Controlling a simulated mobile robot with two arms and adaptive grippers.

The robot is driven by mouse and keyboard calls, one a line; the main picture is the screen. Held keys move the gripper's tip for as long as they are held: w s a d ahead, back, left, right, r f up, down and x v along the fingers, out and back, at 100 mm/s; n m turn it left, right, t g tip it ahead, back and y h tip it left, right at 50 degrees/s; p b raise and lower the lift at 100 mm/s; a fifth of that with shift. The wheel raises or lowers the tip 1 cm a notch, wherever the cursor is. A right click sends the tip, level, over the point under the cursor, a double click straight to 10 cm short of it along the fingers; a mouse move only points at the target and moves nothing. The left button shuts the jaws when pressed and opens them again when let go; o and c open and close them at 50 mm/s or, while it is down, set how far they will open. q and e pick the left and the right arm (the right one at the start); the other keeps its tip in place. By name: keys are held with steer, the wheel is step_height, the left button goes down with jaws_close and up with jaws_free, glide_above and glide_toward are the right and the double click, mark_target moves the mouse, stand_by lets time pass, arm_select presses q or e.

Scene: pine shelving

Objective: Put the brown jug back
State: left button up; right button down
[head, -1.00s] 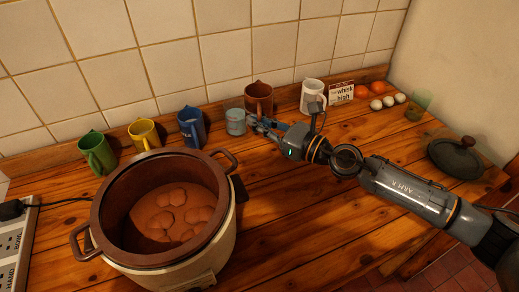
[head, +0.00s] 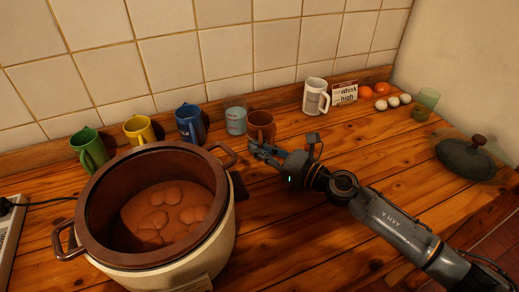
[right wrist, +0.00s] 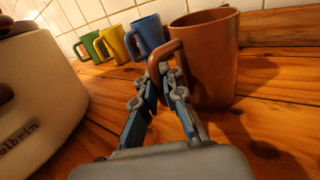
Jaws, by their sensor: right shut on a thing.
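The brown jug (head: 261,127) is upright at the back of the wooden counter, just right of a clear bluish cup (head: 236,120). My right gripper (head: 254,147) is in front of it, its arm coming in from the right. In the right wrist view the fingers (right wrist: 160,78) are shut on the handle of the brown jug (right wrist: 212,62). The jug's base is at or very near the counter; I cannot tell if it touches. My left gripper is not in view.
Green (head: 90,147), yellow (head: 141,130) and blue (head: 191,123) jugs line the wall at left. A large brown-rimmed pot (head: 222,195) stands in front. A white jug (head: 315,97), a card (head: 344,93) and eggs are to the right. Counter between brown and white jugs is clear.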

steer(key=shift+f, duration=0.15)
steer(key=c, duration=1.5)
jaws_free()
steer(key=shift+o, duration=0.2)
steer(key=shift+r, duration=0.3)
steer(key=b+v, duration=0.1)
steer(key=v, duration=0.4)
steer(key=b+v, duration=0.2)
steer(key=v, duration=0.4)
steer(key=shift+f, duration=0.25)
steer(key=shift+s+d+r, duration=0.15)
steer(key=shift+s+d, duration=0.2)
steer(key=shift+d, duration=0.05)
